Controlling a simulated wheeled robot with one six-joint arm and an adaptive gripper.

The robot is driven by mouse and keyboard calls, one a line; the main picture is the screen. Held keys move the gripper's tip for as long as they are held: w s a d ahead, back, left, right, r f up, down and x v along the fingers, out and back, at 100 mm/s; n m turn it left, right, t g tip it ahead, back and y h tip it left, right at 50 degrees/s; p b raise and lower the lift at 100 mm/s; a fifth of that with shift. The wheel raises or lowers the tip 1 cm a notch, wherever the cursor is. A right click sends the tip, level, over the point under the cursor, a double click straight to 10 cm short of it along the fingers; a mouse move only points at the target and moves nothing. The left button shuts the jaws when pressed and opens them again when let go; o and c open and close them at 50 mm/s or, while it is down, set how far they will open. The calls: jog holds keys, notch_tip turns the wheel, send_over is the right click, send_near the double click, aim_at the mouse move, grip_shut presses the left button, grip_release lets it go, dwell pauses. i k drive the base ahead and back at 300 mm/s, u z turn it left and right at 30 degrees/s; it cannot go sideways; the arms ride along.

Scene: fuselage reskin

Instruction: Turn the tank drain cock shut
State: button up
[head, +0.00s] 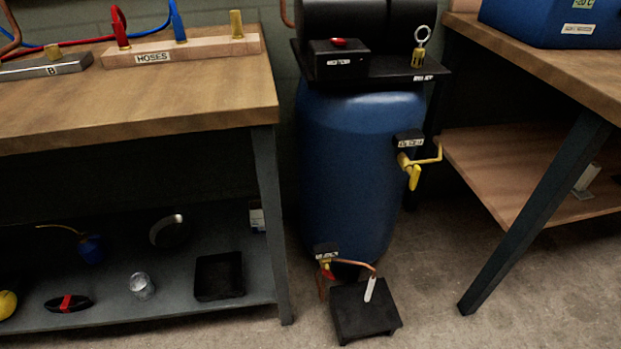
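A blue upright tank (355,170) stands between two benches. Low on its front is a small brass cock with a red handle (328,274), under a black label block (326,250) whose print is too small to read. A thin copper pipe (355,264) runs from the cock toward a low black box or stand (365,310) on the floor. The red handle seems to point down, but its exact angle is too small to tell. My gripper is not in view.
A yellow-handled valve (413,175) juts from the tank's right side. Black machinery (338,60) and a brass ring-topped fitting (419,50) sit on top. The left bench (150,100) and right bench leg (535,210) flank the tank. Bare floor (430,300) lies at front right.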

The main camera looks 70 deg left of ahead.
aim_at(326, 270)
jog(key=u, duration=3.05)
jog(key=k, duration=0.6)
jog(key=z, duration=0.5)
